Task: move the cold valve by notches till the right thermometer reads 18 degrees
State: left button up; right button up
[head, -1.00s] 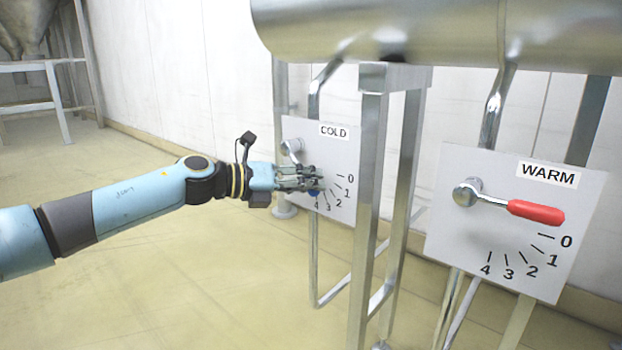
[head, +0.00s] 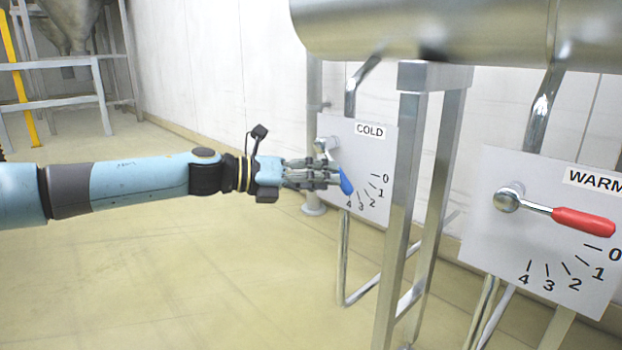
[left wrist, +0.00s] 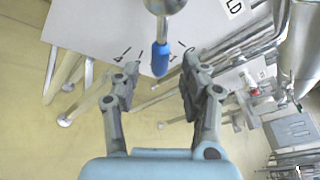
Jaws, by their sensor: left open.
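The cold valve has a blue-tipped lever (head: 346,182) on a white panel marked COLD (head: 372,160), with a scale from 0 to 4. The lever slants downward; its exact notch is hard to tell. In the left wrist view the blue grip (left wrist: 160,58) shows between the fingertips, with small gaps on both sides. My left gripper (head: 333,174) is open, just left of the blue grip in the head view; it also shows in the left wrist view (left wrist: 161,70). My right gripper and the thermometers are not in view.
A warm valve panel (head: 478,238) with a red lever (head: 583,220) stands at the right; its lever points right, above the 0 mark. A metal frame leg (head: 403,200) rises between the panels. A large pipe (head: 400,25) runs overhead. The floor at lower left is clear.

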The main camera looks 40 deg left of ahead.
pick_arm(q)
jog(key=shift+v, duration=1.3)
